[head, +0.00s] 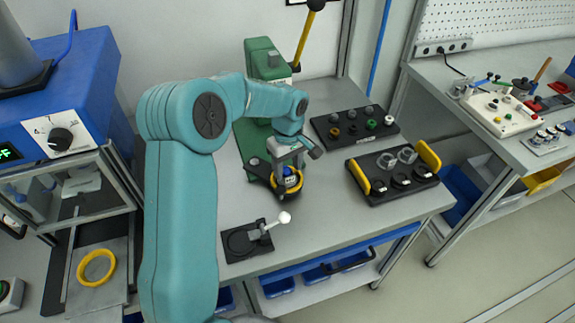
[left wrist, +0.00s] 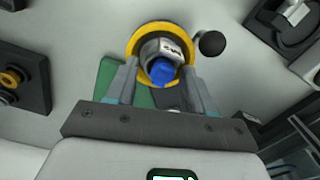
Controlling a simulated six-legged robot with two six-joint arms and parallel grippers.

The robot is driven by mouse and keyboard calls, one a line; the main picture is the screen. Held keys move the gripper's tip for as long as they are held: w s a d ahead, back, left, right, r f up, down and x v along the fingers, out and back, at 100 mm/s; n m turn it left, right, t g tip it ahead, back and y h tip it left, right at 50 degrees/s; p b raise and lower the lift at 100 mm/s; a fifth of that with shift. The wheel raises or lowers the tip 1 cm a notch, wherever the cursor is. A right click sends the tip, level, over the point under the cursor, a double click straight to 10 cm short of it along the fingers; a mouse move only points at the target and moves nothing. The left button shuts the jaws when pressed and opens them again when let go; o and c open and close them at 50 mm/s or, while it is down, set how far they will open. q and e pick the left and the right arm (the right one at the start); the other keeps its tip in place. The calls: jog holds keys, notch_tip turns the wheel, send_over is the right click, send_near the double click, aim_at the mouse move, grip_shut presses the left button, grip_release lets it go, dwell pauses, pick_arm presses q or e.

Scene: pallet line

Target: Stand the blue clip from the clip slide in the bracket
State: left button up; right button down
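My left gripper (head: 289,166) points down over a grey part with a blue top (head: 293,172), beside the green press. In the left wrist view its fingers (left wrist: 160,85) stand apart on either side of this part (left wrist: 162,72). I cannot tell whether they touch it. A yellow ring (left wrist: 136,42) encircles the part; the ring also shows in the head view (head: 301,184). I cannot make out a blue clip, a clip slide or a bracket for certain. My right gripper is not in view.
The green press (head: 262,60) stands behind my gripper. A black tray with small parts (head: 335,120) and one with yellow handles (head: 392,188) lie to the right. A black fixture with a white-knobbed lever (head: 240,245) is in front. Bare tabletop lies between them.

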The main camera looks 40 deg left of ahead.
aim_at(287, 170)
pick_arm(q)
jog(key=shift+s+r, duration=0.15)
jog(key=shift+r+p, duration=0.35)
jog(key=shift+r, duration=0.35)
notch_tip(287, 170, up, 11)
jog(key=shift+b, duration=0.3)
jog(key=shift+f, duration=0.1)
jog(key=shift+d, duration=0.1)
